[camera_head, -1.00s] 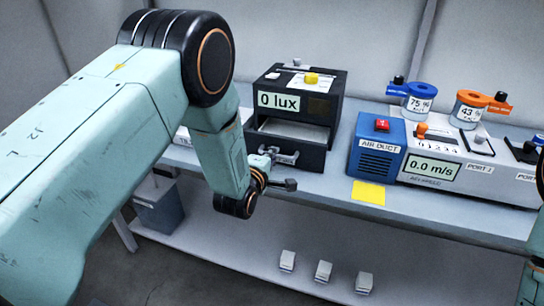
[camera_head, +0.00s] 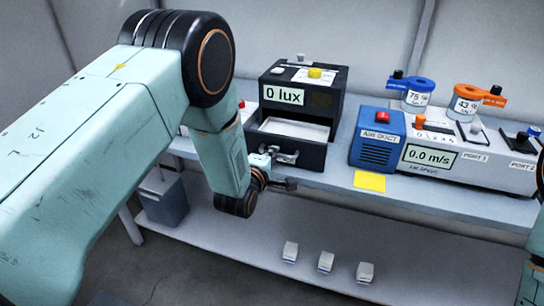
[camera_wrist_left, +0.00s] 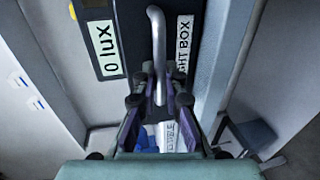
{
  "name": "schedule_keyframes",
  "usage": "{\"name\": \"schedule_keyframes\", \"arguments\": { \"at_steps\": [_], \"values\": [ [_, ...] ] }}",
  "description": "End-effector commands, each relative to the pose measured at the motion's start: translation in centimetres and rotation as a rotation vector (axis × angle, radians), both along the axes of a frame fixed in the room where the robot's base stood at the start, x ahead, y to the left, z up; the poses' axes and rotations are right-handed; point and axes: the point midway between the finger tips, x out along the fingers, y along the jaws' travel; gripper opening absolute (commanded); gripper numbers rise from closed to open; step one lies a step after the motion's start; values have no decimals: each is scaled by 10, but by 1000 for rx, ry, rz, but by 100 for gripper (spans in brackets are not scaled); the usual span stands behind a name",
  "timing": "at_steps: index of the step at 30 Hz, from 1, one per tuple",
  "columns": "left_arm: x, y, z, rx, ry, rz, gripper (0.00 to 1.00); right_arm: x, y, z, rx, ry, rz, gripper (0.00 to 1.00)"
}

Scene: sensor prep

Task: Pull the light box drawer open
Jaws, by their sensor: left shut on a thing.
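The light box (camera_head: 327,99) is a black box with a "0 lux" display, standing on the bench in the middle of the head view. Its drawer (camera_head: 312,155) is out of the box, and a pale surface shows inside it. My left gripper (camera_head: 277,155) is at the drawer front, shut on the drawer handle. In the left wrist view the grey bar handle (camera_wrist_left: 158,50) runs between the fingers of my left gripper (camera_wrist_left: 158,95). Only a piece of my right arm shows at the right edge of the head view; its gripper is out of view.
A blue air duct unit (camera_head: 377,140) stands right of the light box, beside a grey wind-speed unit (camera_head: 470,165). A yellow note (camera_head: 369,181) lies near the bench's front edge.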

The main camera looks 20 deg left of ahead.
Motion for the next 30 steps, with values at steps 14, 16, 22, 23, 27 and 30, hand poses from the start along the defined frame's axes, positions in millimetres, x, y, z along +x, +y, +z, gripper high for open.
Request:
{"name": "schedule_keyframes", "arguments": {
  "at_steps": [14, 16, 22, 23, 27, 30],
  "values": [
    [1, 1, 1, -1, -2, 2, 32, 0, 0, 0, 0, 0, 0, 40],
    [0, 1, 1, -1, -1, 2, 32, 0, 0, 0, 0, 0, 0, 40],
    [-3, 0, 0, 0, 0, 1, 32, 0, 0, 0, 0, 0, 0, 40],
    [-5, 0, 1, 0, 1, 1, 32, 0, 0, 0, 0, 0, 0, 40],
    [-19, 1, 4, 0, 2, 1, 32, 0, 0, 0, 0, 0, 0, 40],
    [-35, 1, 7, 0, 2, 1, 32, 0, 0, 0, 0, 0, 0, 40]
  ]
}}
